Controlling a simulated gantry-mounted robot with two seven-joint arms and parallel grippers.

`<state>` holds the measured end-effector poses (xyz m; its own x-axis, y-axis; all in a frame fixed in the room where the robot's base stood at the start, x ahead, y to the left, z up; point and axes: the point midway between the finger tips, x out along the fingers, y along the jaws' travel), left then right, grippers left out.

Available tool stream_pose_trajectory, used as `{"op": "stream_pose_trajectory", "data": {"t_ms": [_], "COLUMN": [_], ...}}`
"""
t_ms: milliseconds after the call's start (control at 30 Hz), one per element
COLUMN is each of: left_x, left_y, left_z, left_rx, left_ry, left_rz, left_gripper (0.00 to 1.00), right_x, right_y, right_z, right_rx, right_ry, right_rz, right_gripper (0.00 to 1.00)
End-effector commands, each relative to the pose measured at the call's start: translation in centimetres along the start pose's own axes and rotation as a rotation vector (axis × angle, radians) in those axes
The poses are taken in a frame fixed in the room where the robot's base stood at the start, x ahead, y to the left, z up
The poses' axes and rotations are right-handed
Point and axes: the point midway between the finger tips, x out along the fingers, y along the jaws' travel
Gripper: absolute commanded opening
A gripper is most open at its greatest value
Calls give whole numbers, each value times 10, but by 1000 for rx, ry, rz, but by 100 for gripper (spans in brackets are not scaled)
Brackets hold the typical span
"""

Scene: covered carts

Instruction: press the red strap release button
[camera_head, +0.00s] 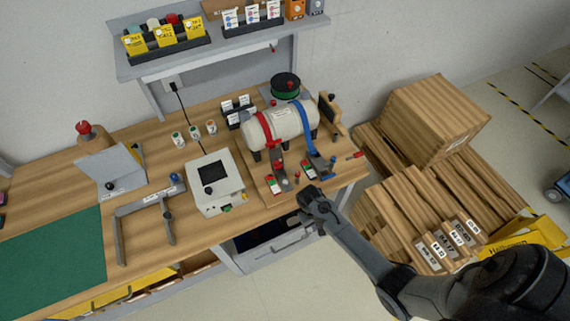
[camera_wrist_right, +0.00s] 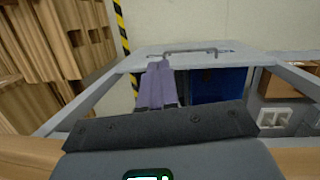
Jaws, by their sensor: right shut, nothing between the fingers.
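A white tank (camera_head: 283,124) lies on its side on a wooden stand on the workbench. A red strap (camera_head: 264,130) and a blue strap (camera_head: 304,115) go around it. In front of the tank are a red strap fitting (camera_head: 278,158), a blue one (camera_head: 320,162) and small red and green parts; which is the red release button is too small to tell. My right gripper (camera_head: 308,196) is shut and empty at the bench's front edge, just in front of these parts. Its fingers (camera_wrist_right: 157,88) are together in the right wrist view. My left gripper is not in view.
A white device with a dark screen (camera_head: 215,180) stands left of the tank. A drawer (camera_head: 278,250) is below the bench edge; it looks open in the wrist view, with a blue item (camera_wrist_right: 218,85) inside.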

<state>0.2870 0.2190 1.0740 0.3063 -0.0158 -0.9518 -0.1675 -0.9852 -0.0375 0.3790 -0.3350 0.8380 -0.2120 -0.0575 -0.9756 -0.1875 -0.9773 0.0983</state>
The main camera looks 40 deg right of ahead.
Motion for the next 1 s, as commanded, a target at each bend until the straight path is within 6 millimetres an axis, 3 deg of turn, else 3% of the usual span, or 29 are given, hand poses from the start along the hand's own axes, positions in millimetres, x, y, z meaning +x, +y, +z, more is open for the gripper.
{"op": "stream_pose_trajectory", "data": {"t_ms": [33,200,500,600,800,1000], "left_x": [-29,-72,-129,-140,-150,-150], "left_y": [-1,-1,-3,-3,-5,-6], "left_z": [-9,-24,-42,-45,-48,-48], "left_rx": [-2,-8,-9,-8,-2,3], "left_ry": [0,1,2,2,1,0], "left_rz": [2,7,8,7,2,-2], "left_gripper": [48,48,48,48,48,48], "right_x": [-36,-103,-227,-257,-288,-293], "right_y": [2,2,-1,-2,-3,-3], "right_z": [-8,-37,-90,-101,-114,-116], "right_rx": [10,35,58,60,61,61], "right_ry": [4,24,123,154,188,195], "right_rz": [-10,-40,-87,-96,-104,-105], "right_gripper": [0,0,0,0,0,0]}}
